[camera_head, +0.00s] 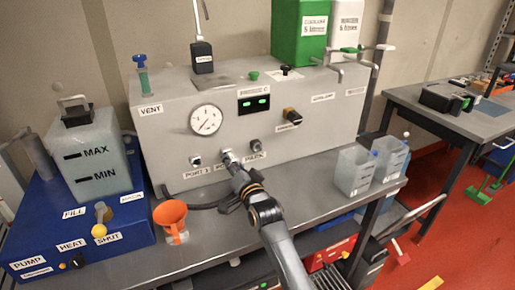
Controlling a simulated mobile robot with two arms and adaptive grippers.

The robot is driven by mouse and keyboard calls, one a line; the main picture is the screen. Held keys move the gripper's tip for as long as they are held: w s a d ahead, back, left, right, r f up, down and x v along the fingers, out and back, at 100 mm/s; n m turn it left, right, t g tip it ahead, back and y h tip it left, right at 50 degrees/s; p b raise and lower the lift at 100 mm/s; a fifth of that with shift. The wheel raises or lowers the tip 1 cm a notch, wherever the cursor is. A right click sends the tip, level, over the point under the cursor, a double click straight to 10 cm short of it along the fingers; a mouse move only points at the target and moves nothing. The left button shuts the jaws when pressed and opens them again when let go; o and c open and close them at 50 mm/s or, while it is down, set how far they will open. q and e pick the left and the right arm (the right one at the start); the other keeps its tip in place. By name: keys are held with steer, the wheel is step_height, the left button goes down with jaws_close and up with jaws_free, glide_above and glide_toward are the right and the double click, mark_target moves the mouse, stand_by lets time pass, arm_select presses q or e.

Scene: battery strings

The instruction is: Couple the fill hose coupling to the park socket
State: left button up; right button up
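My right gripper (236,170) reaches up to the front of the grey test unit, at the middle of its lower row of ports. A small grey fitting (227,156) shows at its fingertips. I cannot tell whether this is the fill hose coupling or a port, nor whether the fingers are closed on it. A dark hose (202,206) runs along the bench and passes behind my arm. A grey socket (254,145) is to the right of the gripper; its label is too small to read surely. The socket marked PORT 1 (196,160) is to the left. My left gripper is out of view.
An orange funnel (172,216) stands on the bench left of my arm. A blue base (45,225) with a MAX/MIN tank (95,155) is at left. Clear containers (352,172) stand at right.

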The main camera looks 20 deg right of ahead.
mark_target(238, 167)
jaws_close()
steer(key=shift+s+p, duration=0.5)
steer(key=shift+s, duration=0.35)
steer(key=shift+s+d+p, duration=0.1)
steer(key=shift+s+p, duration=0.9)
steer(key=shift+s+p, duration=0.3)
steer(key=shift+s, duration=0.1)
steer(key=shift+s+p, duration=1.1)
steer(key=shift+s, duration=0.95)
steer(key=shift+d, duration=0.1)
